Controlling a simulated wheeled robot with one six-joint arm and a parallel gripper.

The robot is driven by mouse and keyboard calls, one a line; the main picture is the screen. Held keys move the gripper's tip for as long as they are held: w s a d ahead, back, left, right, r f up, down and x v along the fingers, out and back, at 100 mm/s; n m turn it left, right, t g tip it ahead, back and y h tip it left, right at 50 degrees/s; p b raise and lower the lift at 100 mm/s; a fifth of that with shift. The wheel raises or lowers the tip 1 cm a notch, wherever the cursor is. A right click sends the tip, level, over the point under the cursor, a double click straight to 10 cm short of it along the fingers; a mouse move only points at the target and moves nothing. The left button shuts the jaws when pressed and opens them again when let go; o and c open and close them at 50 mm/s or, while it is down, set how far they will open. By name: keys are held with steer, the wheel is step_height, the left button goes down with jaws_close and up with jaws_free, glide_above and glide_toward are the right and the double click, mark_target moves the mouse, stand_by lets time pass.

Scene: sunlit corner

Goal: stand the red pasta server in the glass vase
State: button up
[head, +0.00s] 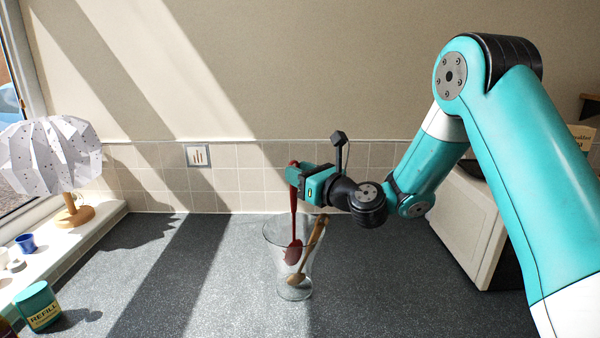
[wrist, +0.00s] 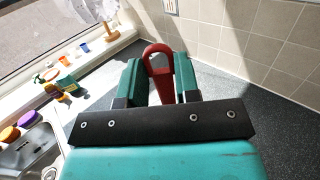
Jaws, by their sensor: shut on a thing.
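The red pasta server (head: 293,225) hangs nearly upright from my gripper (head: 296,174), its head downward. My gripper is shut on its handle near the top. In the wrist view the looped handle end (wrist: 158,60) shows between the two green fingers (wrist: 158,82). The glass vase (head: 270,240) stands upright on the counter below my gripper. The server's head overlaps the vase's upper half in the head view, below rim level. It looks inside the glass, but I cannot tell for certain. A wooden spoon (head: 313,241) leans in the vase, its handle tilted to the right.
A white appliance (head: 465,215) stands on the right, behind my arm. A lamp (head: 50,160) and small cups (head: 26,243) are on the window sill at left. A teal refill tub (head: 38,306) stands at the front left. The counter around the vase is clear.

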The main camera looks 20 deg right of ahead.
stand_by(0.3)
steer(key=o, duration=1)
steer(key=shift+f, duration=0.1)
steer(key=b+v, duration=1.2)
steer(key=v, duration=0.5)
steer(key=shift+s, duration=0.25)
